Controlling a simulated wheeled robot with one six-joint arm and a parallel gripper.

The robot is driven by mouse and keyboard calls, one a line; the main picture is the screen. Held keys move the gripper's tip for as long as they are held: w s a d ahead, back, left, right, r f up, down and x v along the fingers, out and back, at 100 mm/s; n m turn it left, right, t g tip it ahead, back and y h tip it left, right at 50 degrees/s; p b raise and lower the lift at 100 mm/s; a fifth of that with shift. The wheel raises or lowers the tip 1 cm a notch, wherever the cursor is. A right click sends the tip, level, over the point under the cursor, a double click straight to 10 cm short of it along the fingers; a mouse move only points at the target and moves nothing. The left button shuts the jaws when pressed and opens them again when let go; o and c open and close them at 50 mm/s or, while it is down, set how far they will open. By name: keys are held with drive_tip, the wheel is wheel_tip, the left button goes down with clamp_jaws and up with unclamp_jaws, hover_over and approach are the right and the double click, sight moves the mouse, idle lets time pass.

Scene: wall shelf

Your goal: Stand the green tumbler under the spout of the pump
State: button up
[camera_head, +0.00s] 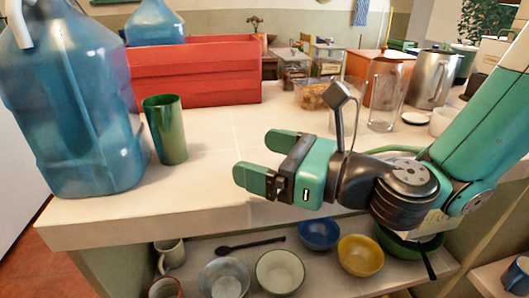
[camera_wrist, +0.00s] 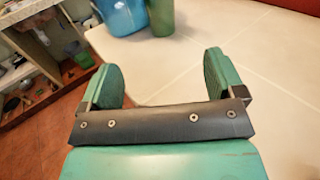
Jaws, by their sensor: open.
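The green tumbler (camera_head: 165,130) stands upright on the pale tiled top, just right of the large blue water jug (camera_head: 75,110). The white pump spout (camera_head: 18,22) shows at the jug's top left; the rest of the pump is cut off by the frame. The tumbler is on the jug's other side from the spout. My gripper (camera_head: 258,157) is open and empty, over the top to the right of the tumbler, apart from it. In the wrist view, the tumbler's lower part (camera_wrist: 161,18) and the jug's base (camera_wrist: 122,16) show beyond my open fingers (camera_wrist: 160,72).
A red box (camera_head: 195,75) stands behind the tumbler, and a second blue jug (camera_head: 155,22) behind that. A glass jar (camera_head: 387,95) and a metal pitcher (camera_head: 431,78) stand at the right. The tiles between gripper and tumbler are clear. Bowls sit on the shelf below.

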sight(179, 133)
idle(0.4)
drive_tip(key=shift+w+a+r+p, duration=0.1)
drive_tip(key=shift+a+r+p, duration=0.05)
drive_tip(key=shift+a+p, duration=0.15)
drive_tip(key=p+x, duration=1.1)
drive_tip(key=x, duration=0.5)
drive_tip(key=shift+a, duration=0.4)
drive_tip(key=c, duration=0.9)
drive_tip(key=o, duration=0.9)
